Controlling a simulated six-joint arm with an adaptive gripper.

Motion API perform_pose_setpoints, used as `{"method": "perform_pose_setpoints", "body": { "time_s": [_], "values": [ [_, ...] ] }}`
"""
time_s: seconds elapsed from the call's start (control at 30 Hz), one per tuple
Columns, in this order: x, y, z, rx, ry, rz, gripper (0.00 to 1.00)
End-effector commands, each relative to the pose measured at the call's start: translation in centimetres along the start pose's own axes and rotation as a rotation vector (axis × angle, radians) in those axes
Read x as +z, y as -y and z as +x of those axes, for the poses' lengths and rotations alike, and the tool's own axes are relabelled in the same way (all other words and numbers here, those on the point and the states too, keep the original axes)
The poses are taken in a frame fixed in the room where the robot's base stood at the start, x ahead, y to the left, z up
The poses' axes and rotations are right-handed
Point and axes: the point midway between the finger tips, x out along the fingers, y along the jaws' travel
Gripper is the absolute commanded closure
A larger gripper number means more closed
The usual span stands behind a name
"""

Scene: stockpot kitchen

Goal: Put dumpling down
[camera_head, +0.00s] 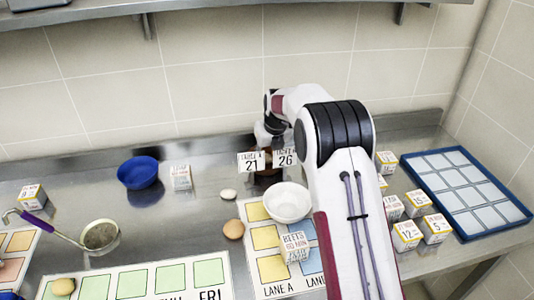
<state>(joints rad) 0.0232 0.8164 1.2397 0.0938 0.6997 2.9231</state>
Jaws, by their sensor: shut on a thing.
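A small white oval piece (229,194) lies on the counter to the lower left of the gripper.
A white bowl (288,202) and a beets box (294,246) stand on a lane mat (250,212). A brown egg-like piece (234,229) lies at its edge. A blue bowl (138,172) and strainer (100,236) are left. Several boxes and a blue-rimmed tray (408,166) are right.

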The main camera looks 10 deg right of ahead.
Motion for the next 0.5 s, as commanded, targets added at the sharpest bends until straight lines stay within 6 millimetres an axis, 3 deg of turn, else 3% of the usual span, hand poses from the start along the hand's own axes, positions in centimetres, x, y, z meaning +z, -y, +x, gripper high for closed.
{"method": "perform_pose_setpoints", "body": {
  "time_s": [0.17,0.2,0.27,0.5],
  "values": [
    [0.01,0.0,-0.01,0.0,0.0,0.0,0.88],
    [0.01,0.0,-0.01,0.0,0.0,0.0,0.67],
    [0.01,0.0,-0.01,0.0,0.0,0.0,0.53],
    [0.02,0.0,-0.02,0.0,0.0,0.0,0.52]
  ]
}}
